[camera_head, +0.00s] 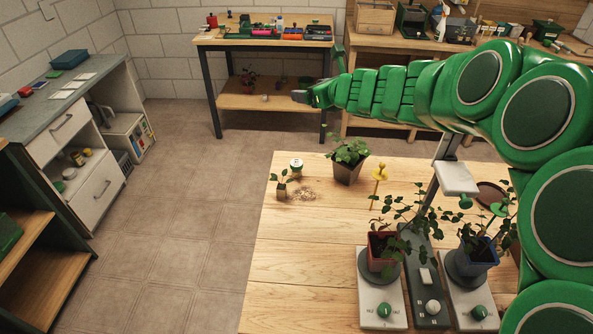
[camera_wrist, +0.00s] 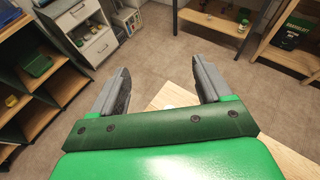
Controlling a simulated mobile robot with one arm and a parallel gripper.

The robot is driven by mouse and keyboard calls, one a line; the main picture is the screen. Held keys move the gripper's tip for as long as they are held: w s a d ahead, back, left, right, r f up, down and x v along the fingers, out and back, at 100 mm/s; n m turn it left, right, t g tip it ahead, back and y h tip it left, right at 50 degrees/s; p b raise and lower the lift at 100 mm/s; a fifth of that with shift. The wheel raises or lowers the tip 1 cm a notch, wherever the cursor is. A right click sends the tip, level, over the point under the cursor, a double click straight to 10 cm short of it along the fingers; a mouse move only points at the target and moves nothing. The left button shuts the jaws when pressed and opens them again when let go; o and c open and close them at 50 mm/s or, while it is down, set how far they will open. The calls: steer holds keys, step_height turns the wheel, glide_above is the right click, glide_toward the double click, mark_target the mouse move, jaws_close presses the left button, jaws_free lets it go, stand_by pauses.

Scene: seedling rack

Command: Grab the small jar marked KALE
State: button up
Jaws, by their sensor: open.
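My gripper (camera_head: 305,96) is stretched out to the left, in the air beyond the table's back edge and well above the jar. In the wrist view my gripper (camera_wrist: 160,68) is open, with its two grey fingers wide apart and nothing between them.
Small jars (camera_head: 77,157) sit in the left cabinet. The table's front left is clear.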

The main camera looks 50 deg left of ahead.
steer(key=a+f+m, duration=0.1)
steer(key=a+f, duration=0.1)
glide_toward(297, 162)
steer(key=x, duration=0.4)
steer(key=shift+s+d+f, duration=0.15)
steer(key=shift+s+f, duration=0.15)
steer(key=shift+f, duration=0.05)
steer(key=shift+w+a+f, duration=0.1)
steer(key=shift+a+f, duration=0.25)
steer(key=shift+a, duration=0.2)
steer(key=shift+r+x, duration=0.2)
steer(key=shift+x, duration=1.45)
steer(key=shift+r+x, duration=0.2)
steer(key=shift+x, duration=1.45)
steer(key=shift+w+a, duration=0.1)
steer(key=shift+w, duration=0.05)
steer(key=shift+c, duration=0.2)
steer(key=c, duration=1)
steer(key=shift+c, duration=0.2)
